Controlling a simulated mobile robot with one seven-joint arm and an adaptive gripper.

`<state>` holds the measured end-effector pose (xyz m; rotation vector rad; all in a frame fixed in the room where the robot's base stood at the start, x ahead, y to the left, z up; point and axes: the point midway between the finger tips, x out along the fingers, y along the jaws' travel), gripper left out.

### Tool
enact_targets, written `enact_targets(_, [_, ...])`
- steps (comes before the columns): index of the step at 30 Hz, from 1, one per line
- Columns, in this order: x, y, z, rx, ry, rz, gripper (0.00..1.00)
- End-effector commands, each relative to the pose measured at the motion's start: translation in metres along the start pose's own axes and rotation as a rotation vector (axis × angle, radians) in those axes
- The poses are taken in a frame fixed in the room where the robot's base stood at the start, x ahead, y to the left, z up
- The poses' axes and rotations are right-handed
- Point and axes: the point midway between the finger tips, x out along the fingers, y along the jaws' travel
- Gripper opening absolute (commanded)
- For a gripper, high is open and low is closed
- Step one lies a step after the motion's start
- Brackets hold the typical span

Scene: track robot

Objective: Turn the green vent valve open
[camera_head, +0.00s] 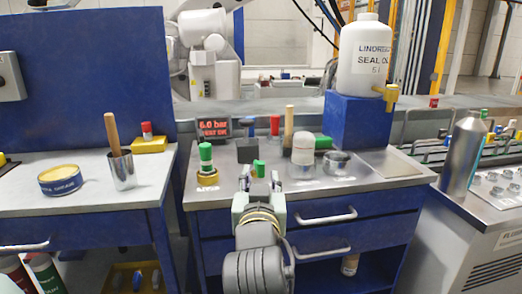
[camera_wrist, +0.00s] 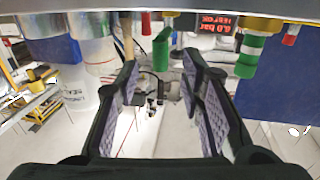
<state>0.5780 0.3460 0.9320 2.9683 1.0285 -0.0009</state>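A small plain green upright piece (camera_head: 259,168) shows just beyond my gripper (camera_head: 260,182) on the grey bench top. It also shows in the wrist view (camera_wrist: 161,48), which is upside down, as a green handle in front of the fingertips. A green-and-white banded post (camera_head: 206,158) on a brass base stands to its left, and it also shows in the wrist view (camera_wrist: 248,55). I cannot tell for sure which is the vent valve. My gripper also shows in the wrist view (camera_wrist: 160,75); its fingers are apart with nothing between them.
A red-lit display (camera_head: 214,128) reading 6.0 bar stands behind. A white-capped jar (camera_head: 302,149), a green cylinder (camera_head: 323,143) and a metal dish (camera_head: 336,163) stand to the right. The bench's front-right is clear.

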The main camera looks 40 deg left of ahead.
Motion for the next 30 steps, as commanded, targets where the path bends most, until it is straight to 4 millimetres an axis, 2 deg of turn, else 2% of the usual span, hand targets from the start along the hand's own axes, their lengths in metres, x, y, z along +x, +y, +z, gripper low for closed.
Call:
enact_targets(1, [0.002, 0.0, -0.006, 0.001, -0.005, 0.0, 0.35])
enact_targets(6, [0.034, 0.0, 0.0, -0.001, -0.004, 0.001, 0.35])
enact_targets(12, [0.052, 0.0, 0.0, -0.001, 0.0, 0.0, 0.35])
enact_targets(22, [0.055, 0.0, 0.0, 0.0, 0.001, -0.001, 0.35])
enact_targets(30, [0.055, 0.0, 0.0, 0.0, 0.001, -0.001, 0.17])
